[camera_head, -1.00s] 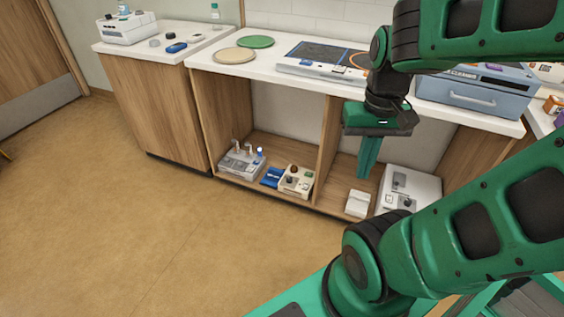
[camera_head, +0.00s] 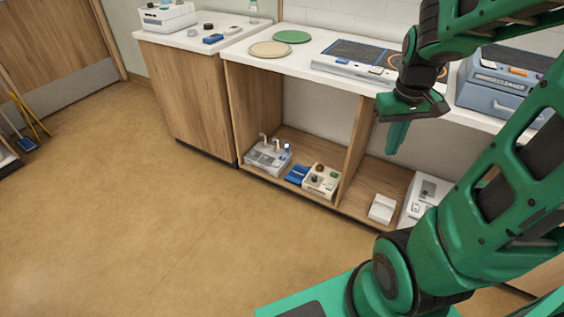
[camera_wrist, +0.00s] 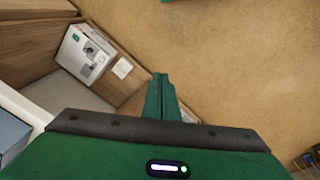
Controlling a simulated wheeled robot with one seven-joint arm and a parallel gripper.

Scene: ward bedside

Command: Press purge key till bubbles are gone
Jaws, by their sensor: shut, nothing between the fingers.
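My gripper (camera_head: 392,150) points down with its fingers together and empty, in front of the open shelf under the counter. In the wrist view its fingers (camera_wrist: 160,88) are closed over the floor, touching nothing. I cannot make out a purge key or bubbles in either view. Several devices with controls are in sight: a grey-white unit with upright posts (camera_head: 266,157) and a cream box with knobs (camera_head: 320,181) on the low shelf, and a white unit (camera_head: 424,193) partly behind my arm. That white unit also shows in the wrist view (camera_wrist: 88,54).
A white device (camera_head: 168,16) stands on the left counter. A flat panel unit (camera_head: 350,58) and a blue-grey case (camera_head: 490,90) stand on the long counter (camera_head: 290,62). A small white box (camera_head: 382,208) is on the low shelf. The floor (camera_head: 150,220) at left is clear.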

